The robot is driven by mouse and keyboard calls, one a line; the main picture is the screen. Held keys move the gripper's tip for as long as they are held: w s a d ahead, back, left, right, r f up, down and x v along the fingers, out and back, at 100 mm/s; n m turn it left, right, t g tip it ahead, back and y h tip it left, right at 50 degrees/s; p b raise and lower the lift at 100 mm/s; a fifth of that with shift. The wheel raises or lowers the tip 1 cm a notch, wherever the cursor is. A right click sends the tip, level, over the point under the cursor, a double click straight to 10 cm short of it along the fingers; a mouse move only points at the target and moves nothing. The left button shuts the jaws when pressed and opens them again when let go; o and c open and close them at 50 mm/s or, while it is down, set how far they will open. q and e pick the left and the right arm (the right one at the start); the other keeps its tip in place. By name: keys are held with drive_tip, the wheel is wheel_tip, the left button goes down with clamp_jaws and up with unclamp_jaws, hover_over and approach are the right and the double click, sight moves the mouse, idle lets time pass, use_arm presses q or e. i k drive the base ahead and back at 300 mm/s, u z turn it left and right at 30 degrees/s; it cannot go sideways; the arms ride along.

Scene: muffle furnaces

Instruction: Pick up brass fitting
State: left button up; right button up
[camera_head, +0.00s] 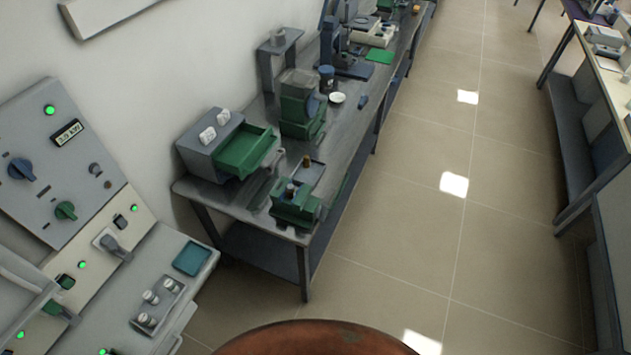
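A small brass-coloured piece (306,161) stands upright at the far end of a shallow grey tray (311,174) on the metal workbench (345,129). It looks like the brass fitting, but it is too small to make out its shape. A green vise-like device (296,204) with a grey knob stands just in front of the tray, near the bench's near end. Another small orange-brown thing (416,9) is at the far end of the bench; I cannot tell what it is. Neither of my grippers is in view.
A grey box with an open green drawer (245,152), a green machine (301,108) and a white dish (337,98) stand on the bench. A control panel (80,185) is at left. A rounded reddish-brown surface (315,340) fills the bottom edge. The tiled floor (420,190) is clear.

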sight(290, 195)
drive_tip(key=u, duration=0.05)
drive_tip(key=i, duration=0.95)
drive_tip(key=u, duration=0.45)
